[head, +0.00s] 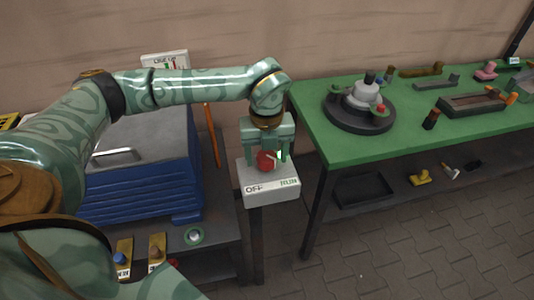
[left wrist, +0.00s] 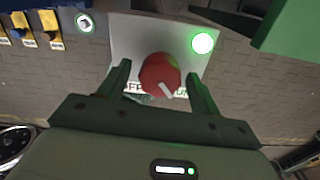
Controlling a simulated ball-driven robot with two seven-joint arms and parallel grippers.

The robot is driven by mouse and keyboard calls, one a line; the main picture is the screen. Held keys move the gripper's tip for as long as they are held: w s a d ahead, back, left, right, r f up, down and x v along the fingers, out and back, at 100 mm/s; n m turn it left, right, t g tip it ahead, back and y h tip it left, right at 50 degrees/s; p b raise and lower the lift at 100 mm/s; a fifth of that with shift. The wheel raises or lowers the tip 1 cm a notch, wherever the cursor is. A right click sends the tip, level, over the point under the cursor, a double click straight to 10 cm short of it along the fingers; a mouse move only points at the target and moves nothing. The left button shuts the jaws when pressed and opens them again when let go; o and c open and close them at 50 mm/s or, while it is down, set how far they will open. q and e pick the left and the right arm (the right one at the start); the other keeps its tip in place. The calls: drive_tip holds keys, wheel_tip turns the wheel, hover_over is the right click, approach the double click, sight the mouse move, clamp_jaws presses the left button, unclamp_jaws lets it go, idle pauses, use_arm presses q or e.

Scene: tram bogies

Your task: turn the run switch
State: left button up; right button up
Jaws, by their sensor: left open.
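The run switch is a red knob (head: 267,160) on a pale box (head: 270,190) lettered OFF at left and RUN at right. My left gripper (head: 268,154) is over the box, fingers down, open around the knob. In the left wrist view the red knob (left wrist: 160,73) sits between the spread fingers of the left gripper (left wrist: 158,70); I cannot tell whether they touch it. Its white pointer slants down and right, toward the RUN side. A green lamp (left wrist: 203,43) on the box glows. The fingers partly hide the lettering there. My right gripper is not in view.
A green table (head: 350,150) stands right of the box, bearing a round grey part (head: 360,105) and a tray (head: 475,103). The paved floor at lower right is clear.

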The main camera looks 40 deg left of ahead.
use_arm(q)
drive_tip(key=c, duration=1)
drive_tip(key=shift+r+m+p, duration=0.2)
drive_tip(key=shift+m+p, duration=0.3)
drive_tip(key=shift+p, duration=0.15)
drive_tip(key=m+p, duration=0.6)
drive_tip(key=p, duration=0.1)
drive_tip(key=shift+r+m, duration=0.15)
drive_tip(key=shift+m, duration=0.25)
drive_tip(key=m+p, duration=0.3)
drive_tip(key=m, duration=0.1)
drive_tip(key=shift+f+m+p, duration=0.15)
drive_tip(key=shift+m+p, duration=0.5)
drive_tip(key=shift+m, duration=0.4)
drive_tip(key=shift+f+m+p, duration=0.1)
drive_tip(key=shift+m+p, duration=0.55)
drive_tip(key=shift+m, duration=0.4)
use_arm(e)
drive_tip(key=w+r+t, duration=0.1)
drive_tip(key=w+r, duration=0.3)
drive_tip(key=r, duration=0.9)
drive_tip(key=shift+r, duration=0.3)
use_arm(q)
drive_tip(key=shift+w, duration=0.1)
drive_tip(key=o, duration=1)
